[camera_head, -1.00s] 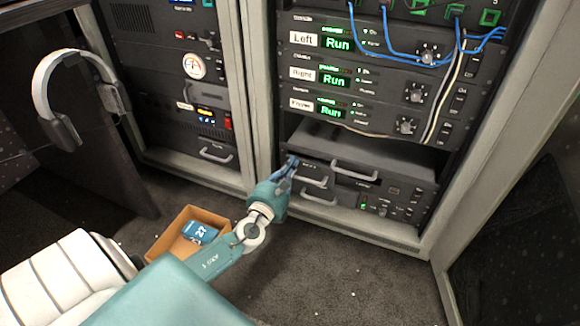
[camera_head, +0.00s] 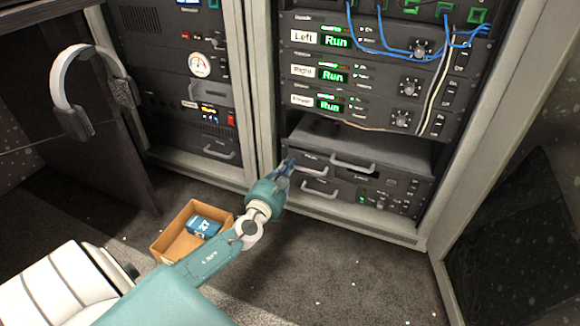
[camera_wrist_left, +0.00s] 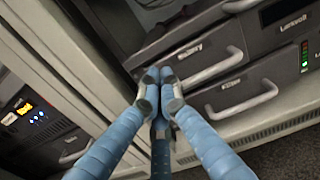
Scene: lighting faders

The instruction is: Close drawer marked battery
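The drawer marked battery (camera_wrist_left: 190,52) is the upper left drawer in the low part of the rack, with a pale bar handle (camera_wrist_left: 212,68). It also shows in the head view (camera_head: 313,158), partly behind my gripper. I cannot tell how far it stands out. Contact with the drawer is unclear. My right gripper is not in view.
Another handled drawer (camera_wrist_left: 235,90) is directly below, and a Lockout-labelled drawer (camera_wrist_left: 292,30) is to the right. A cardboard box (camera_head: 178,246) with a blue pack is on the floor. The carpet at right is clear.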

